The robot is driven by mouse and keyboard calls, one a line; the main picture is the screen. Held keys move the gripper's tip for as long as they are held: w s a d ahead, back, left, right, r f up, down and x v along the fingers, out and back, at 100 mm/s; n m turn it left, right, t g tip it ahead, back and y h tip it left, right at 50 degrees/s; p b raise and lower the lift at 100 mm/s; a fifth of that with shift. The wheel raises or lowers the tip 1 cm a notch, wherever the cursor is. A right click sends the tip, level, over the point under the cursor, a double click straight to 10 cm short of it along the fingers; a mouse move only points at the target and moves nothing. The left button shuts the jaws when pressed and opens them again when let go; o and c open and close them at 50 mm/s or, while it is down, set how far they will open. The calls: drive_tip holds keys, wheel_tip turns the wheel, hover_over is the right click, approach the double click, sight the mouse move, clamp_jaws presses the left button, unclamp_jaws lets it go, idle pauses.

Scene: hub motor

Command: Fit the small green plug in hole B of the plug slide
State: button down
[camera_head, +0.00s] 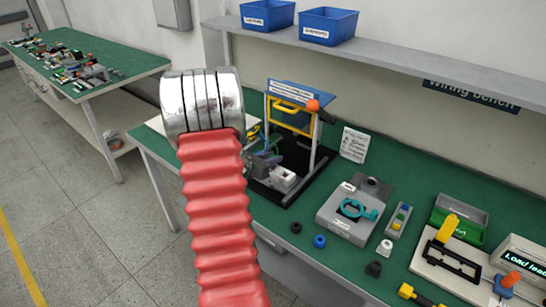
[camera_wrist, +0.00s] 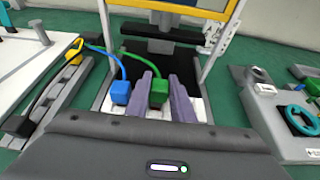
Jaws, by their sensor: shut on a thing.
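In the wrist view my gripper (camera_wrist: 163,88), with two purple fingers, is shut on the small green plug (camera_wrist: 158,93), whose green cable arches up and to the left. The plug is at the white block of the plug slide (camera_wrist: 200,110), inside the frame. A blue plug (camera_wrist: 120,92) with a blue cable stands on the same block, just left of the fingers. My wrist housing hides the near side of the block. No hole or letter B is readable, and I cannot tell how deep the green plug sits. The block also shows in the head view (camera_head: 286,179).
The frame's uprights and yellow handle (camera_head: 291,119) stand close around my gripper. A grey fixture with a teal ring (camera_head: 355,208) is to the right, before a row of small parts. Blue bins (camera_head: 329,25) sit on the shelf. Bare green bench lies between fixtures.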

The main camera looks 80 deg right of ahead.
drive_tip(key=shift+f, duration=0.7)
idle(0.3)
drive_tip(key=c, duration=1.5)
unclamp_jaws()
drive_tip(key=shift+o, duration=0.2)
drive_tip(key=shift+a, duration=0.1)
drive_tip(key=v, duration=1.3)
drive_tip(key=shift+a+r, duration=0.15)
drive_tip(key=shift+a, duration=0.1)
drive_tip(key=shift+w, duration=0.15)
